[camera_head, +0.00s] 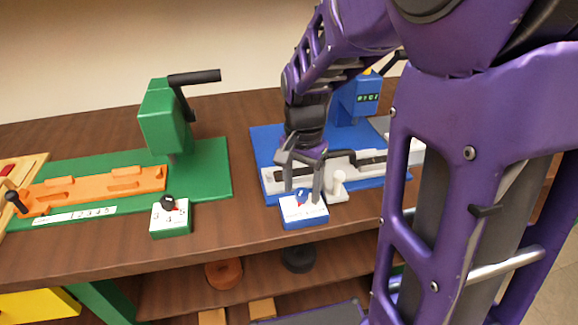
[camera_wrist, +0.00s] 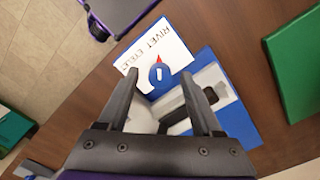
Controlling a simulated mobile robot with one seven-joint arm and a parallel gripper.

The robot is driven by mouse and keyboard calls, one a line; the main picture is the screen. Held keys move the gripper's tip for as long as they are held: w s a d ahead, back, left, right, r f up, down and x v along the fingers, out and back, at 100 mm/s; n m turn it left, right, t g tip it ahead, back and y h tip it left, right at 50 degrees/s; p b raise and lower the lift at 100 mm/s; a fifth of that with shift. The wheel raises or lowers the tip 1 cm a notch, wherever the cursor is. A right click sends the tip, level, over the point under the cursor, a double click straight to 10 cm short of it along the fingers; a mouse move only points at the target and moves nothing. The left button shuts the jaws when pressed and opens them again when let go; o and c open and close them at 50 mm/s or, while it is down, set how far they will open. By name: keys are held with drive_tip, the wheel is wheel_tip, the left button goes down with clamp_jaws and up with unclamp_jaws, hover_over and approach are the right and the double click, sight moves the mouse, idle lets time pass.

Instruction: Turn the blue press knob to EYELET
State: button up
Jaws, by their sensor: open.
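The blue press knob (camera_head: 301,197) sits on a small blue box with a white top plate (camera_head: 291,208), in front of the blue press (camera_head: 352,103). In the wrist view the knob (camera_wrist: 160,77) is round and blue with a white line and a red pointer (camera_wrist: 158,59). The pointer faces the printed words RIVET and EYELET on the plate (camera_wrist: 178,50); I cannot tell exactly which word it marks. My gripper (camera_head: 302,191) is open, with one finger on each side of the knob. Its fingers also show in the wrist view (camera_wrist: 160,82). I cannot tell whether they touch the knob.
A green press (camera_head: 164,122) stands at left with an orange fixture (camera_head: 95,187) and its own dial box (camera_head: 171,218). Bare wood lies between the stations.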

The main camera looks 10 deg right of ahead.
clamp_jaws()
idle(0.3)
drive_tip(key=shift+n, duration=0.4)
drive_tip(key=n+p, duration=0.1)
drive_tip(key=n, duration=0.2)
drive_tip(key=shift+r, duration=0.1)
drive_tip(key=n+p, duration=0.1)
drive_tip(key=n, duration=0.2)
drive_tip(key=shift+n, duration=0.4)
drive_tip(key=n+p, duration=0.1)
drive_tip(key=n, duration=0.5)
drive_tip(key=shift+n, duration=0.3)
